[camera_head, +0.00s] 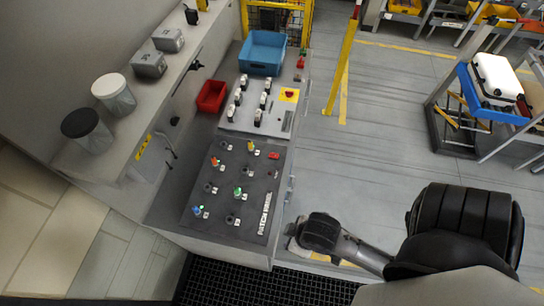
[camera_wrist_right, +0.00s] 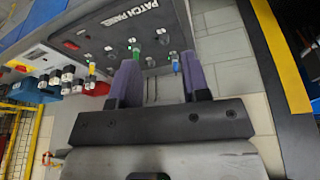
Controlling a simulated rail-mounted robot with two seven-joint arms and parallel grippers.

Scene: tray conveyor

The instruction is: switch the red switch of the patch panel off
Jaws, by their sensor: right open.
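The patch panel (camera_head: 228,228) is a dark sloped board with white lettering, several coloured plugs and black sockets. A small red piece (camera_head: 274,155), which looks like the red switch, sits at its upper right corner. It also shows in the right wrist view (camera_wrist_right: 72,44); its on or off position is too small to tell. In the head view my right arm's dark wrist is beside the panel's lower right corner. My left gripper is out of view.
Above the panel is a pale control board (camera_head: 256,120) with several black-and-white knobs and a red button on yellow (camera_head: 289,95). A red bin (camera_head: 211,96) and a blue bin (camera_head: 262,53) stand behind.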

